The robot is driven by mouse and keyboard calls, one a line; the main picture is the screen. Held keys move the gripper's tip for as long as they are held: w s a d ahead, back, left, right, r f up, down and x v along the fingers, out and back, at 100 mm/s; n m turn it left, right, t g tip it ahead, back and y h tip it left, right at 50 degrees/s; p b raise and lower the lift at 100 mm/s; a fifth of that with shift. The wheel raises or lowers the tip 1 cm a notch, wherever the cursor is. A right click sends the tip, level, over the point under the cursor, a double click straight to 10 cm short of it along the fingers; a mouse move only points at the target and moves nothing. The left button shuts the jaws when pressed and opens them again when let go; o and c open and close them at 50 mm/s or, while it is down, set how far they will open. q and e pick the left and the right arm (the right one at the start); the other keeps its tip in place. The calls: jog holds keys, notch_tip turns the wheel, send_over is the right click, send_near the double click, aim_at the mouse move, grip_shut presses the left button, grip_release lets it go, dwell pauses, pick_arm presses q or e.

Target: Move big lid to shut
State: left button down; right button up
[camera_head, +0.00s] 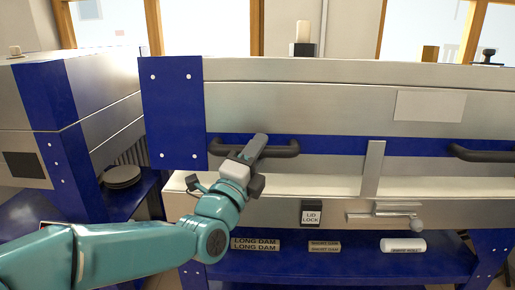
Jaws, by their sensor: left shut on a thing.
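The big lid (300,104) is the wide silver and blue front of the large kiln in the head view. It stands raised a little above the kiln base (270,212), with a pale strip showing between them. A dark bar handle (284,151) is on the lid's left part. My left gripper (250,150) is shut on this handle near its middle, and the fingers partly hide it. A second dark handle (480,155) is at the right edge. My right gripper is not in view.
A black "LID LOCK" box (311,213) and a metal lever (385,213) are on the base front. A blue shelf (340,268) below bears labelled pieces. A smaller kiln (65,105) stands at the left, with stacked round plates (122,177) beside it.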

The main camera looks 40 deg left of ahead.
pick_arm(q)
notch_tip(320, 180, down, 8)
jog(key=b, duration=0.5)
jog(key=shift+s+d+r, duration=0.1)
jog(key=shift+r, duration=0.15)
jog(key=shift+d+f, duration=0.1)
jog(key=shift+f, duration=0.15)
jog(key=c, duration=0.9)
grip_release()
jog(key=shift+f, duration=0.1)
jog(key=shift+r, duration=0.25)
jog(key=shift+s, duration=0.15)
